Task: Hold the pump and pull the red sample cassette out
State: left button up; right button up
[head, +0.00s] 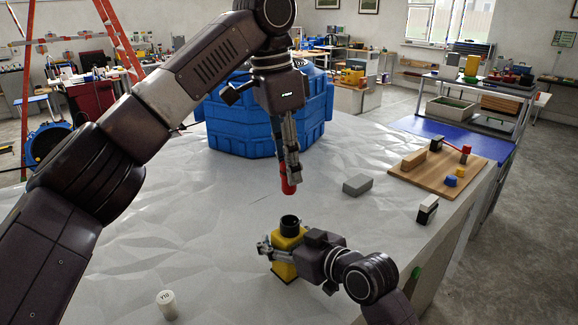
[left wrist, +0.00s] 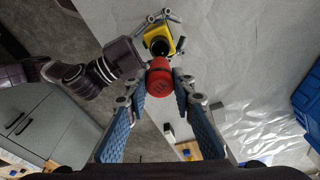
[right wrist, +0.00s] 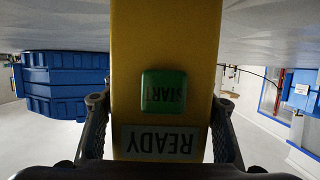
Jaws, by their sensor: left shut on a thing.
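The red sample cassette (head: 288,183) is in my left gripper (head: 290,160), held upright in the air above the pump. The left wrist view shows the cassette (left wrist: 159,80) between the two fingers, which are shut on it. The yellow pump (head: 284,270) stands on the white-covered table, its round black opening (head: 290,221) facing up and empty-looking. My right gripper (head: 283,245) is around the pump body, one finger on each side. In the right wrist view the pump (right wrist: 165,35) fills the middle, with a green START button and a READY label, and the fingers press against its sides.
A large blue container (head: 240,115) stands behind my left gripper. A grey block (head: 357,184), a black and white block (head: 427,209) and a wooden board (head: 440,172) with several small items lie to the right. A white cylinder (head: 167,304) stands at the front left. The table left of the pump is clear.

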jog(key=o, duration=0.4)
jog(key=shift+o, duration=0.2)
